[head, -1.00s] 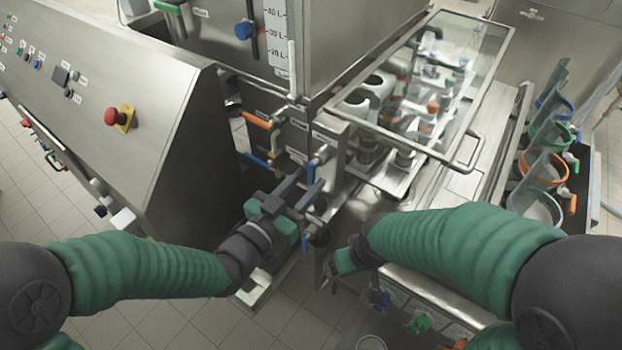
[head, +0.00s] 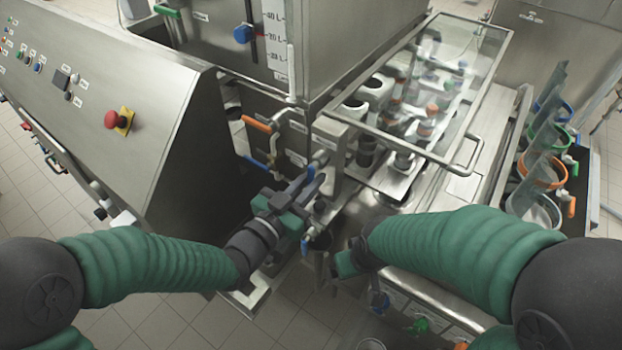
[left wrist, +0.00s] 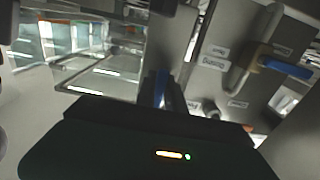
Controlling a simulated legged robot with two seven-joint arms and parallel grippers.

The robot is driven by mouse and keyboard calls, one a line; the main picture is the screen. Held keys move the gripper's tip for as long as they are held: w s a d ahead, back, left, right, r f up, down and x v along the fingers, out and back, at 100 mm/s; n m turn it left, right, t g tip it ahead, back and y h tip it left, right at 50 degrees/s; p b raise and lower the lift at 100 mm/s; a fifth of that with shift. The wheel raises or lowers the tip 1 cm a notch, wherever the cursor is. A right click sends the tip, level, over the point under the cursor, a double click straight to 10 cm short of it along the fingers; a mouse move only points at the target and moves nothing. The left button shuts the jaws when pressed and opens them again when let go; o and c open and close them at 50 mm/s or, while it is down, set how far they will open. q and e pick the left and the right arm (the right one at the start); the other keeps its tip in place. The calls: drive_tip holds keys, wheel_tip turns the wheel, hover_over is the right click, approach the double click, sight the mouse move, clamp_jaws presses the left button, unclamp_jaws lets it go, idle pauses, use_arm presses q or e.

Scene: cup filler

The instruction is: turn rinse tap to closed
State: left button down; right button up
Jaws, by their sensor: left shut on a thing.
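My left gripper (head: 302,190) is shut on a blue tap handle (head: 311,172) on the front of the steel machine, below the glass-covered section. The fingers hide much of this handle. In the left wrist view a strip of the blue handle (left wrist: 160,88) shows straight ahead, just past the dark gripper body. I cannot read a label that marks it as the rinse tap. My right gripper (head: 350,260) hangs low near the front of the machine, apart from the taps, and its fingers are too unclear to judge.
An orange-handled tap (head: 257,124) and another blue-handled tap (head: 257,163) sit left of the gripped one. A control panel with a red button (head: 112,120) stands at left. A glass cover (head: 440,90) lies beyond, with a rack of coloured rings (head: 543,172) at right.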

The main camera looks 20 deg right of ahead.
use_arm(q)
drive_tip(key=shift+r+n, duration=0.1)
drive_tip(key=shift+n, duration=0.2)
drive_tip(key=n, duration=0.1)
drive_tip(key=n+p, duration=0.1)
drive_tip(key=n, duration=0.1)
drive_tip(key=s+d+n+p, duration=0.1)
drive_tip(key=shift+r, duration=0.25)
drive_tip(key=n+p, duration=0.1)
drive_tip(key=n, duration=0.1)
drive_tip(key=n+p, duration=0.1)
drive_tip(key=n, duration=0.1)
drive_tip(key=shift+s+d+r+p, duration=0.2)
drive_tip(key=shift+s+r+p, duration=0.1)
drive_tip(key=shift+s+r, duration=0.1)
drive_tip(key=n+p, duration=0.1)
drive_tip(key=n, duration=0.2)
drive_tip(key=r+n+p, duration=0.1)
drive_tip(key=shift+s+d+n+p, duration=0.25)
drive_tip(key=shift+s+n+p, duration=0.05)
drive_tip(key=shift+p, duration=0.05)
drive_tip(key=n+p, duration=0.1)
drive_tip(key=n, duration=0.1)
drive_tip(key=r+n+p, duration=0.1)
drive_tip(key=n, duration=0.1)
drive_tip(key=shift+s+n, duration=0.15)
drive_tip(key=shift+n, duration=0.25)
